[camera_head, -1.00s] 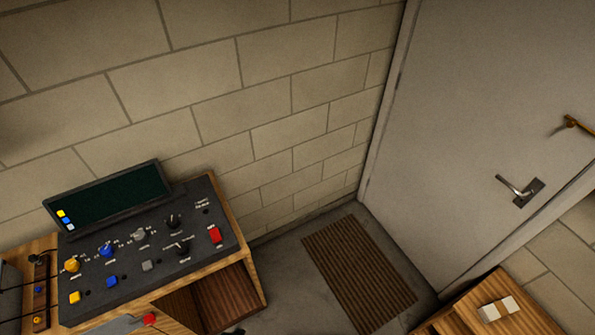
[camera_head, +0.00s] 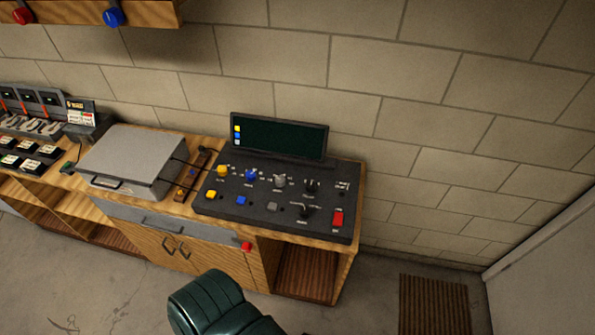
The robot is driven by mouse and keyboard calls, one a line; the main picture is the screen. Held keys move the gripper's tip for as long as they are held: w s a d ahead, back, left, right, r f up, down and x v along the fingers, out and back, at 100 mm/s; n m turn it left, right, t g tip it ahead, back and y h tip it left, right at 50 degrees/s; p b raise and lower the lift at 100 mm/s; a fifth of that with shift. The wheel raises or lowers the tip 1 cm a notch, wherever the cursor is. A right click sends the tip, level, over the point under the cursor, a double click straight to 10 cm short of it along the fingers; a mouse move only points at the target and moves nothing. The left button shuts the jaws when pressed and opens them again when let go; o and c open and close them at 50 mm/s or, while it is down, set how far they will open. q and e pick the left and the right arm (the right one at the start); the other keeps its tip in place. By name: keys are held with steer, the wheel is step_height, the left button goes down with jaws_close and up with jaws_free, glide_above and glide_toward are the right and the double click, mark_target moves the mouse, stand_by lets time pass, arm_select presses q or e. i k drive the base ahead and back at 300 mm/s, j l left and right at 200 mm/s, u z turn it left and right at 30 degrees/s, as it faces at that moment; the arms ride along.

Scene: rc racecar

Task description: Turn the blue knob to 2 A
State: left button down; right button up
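The blue knob (camera_head: 251,175) is on the dark control panel (camera_head: 324,225), in the upper row between a yellow knob (camera_head: 222,171) and a grey knob (camera_head: 279,181). Small white markings surround it, too small to read. A square blue button (camera_head: 241,200) sits below it. A dark screen (camera_head: 279,137) stands behind the panel, with yellow, blue and white marks at its left edge. Neither of my grippers is in view.
The panel is on a wooden bench, with a red switch (camera_head: 337,218) at its right. A closed grey case (camera_head: 136,160) is to the left. A dark green rounded thing (camera_head: 220,305) stands in front of the bench. A brown mat (camera_head: 434,305) lies at right.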

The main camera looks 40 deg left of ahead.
mark_target(250, 176)
steer(key=u, duration=1.6)
steer(key=z, duration=0.1)
steer(key=j, duration=0.1)
